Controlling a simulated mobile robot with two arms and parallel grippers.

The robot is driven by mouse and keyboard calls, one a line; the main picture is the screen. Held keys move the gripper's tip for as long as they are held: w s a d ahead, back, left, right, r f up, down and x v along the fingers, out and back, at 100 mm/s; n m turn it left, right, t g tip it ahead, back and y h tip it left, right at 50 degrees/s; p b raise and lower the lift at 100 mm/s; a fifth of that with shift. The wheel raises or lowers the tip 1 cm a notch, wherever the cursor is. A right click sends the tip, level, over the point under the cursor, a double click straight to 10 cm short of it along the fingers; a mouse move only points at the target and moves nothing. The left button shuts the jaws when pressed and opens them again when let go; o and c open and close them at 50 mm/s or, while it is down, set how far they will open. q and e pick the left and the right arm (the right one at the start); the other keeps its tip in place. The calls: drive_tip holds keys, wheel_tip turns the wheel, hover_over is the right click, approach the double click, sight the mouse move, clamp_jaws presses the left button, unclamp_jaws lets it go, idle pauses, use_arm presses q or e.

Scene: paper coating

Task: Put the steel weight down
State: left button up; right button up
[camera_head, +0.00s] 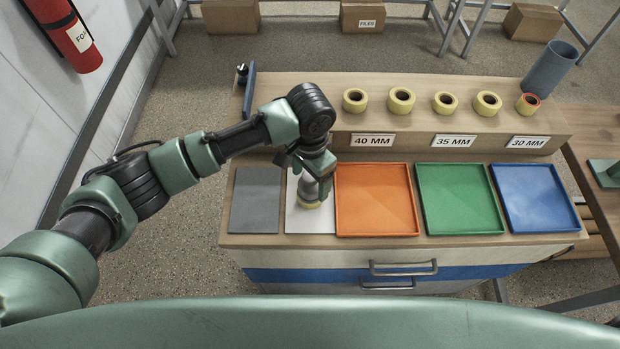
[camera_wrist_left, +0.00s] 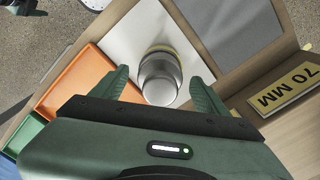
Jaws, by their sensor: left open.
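The steel weight (camera_wrist_left: 160,80) is a shiny grey cylinder upright on the white sheet (camera_wrist_left: 124,32) in the left wrist view. A yellow ring, probably a tape roll, shows at its foot in the head view (camera_head: 310,205); whether the weight stands on or inside it I cannot tell. My left gripper (camera_head: 311,177) is open, pointing down at the weight. In the left wrist view its fingers (camera_wrist_left: 159,88) are apart, one on each side of the weight, with gaps visible. The gripper hides much of the weight in the head view. My right gripper is not in view.
A grey mat (camera_head: 256,200) lies left of the white sheet; orange (camera_head: 376,230), green (camera_head: 465,227) and blue (camera_head: 545,225) trays lie to the right. Behind, a raised shelf (camera_head: 415,135) carries several yellow tape rolls and width labels. A grey cylinder (camera_head: 550,68) stands at back right.

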use_arm(q)
wheel_tip(320, 180, up, 11)
drive_tip(key=b, duration=0.2)
drive_tip(key=shift+r+b, duration=0.1)
drive_tip(key=shift+b, duration=0.3)
drive_tip(key=shift+r, duration=0.7)
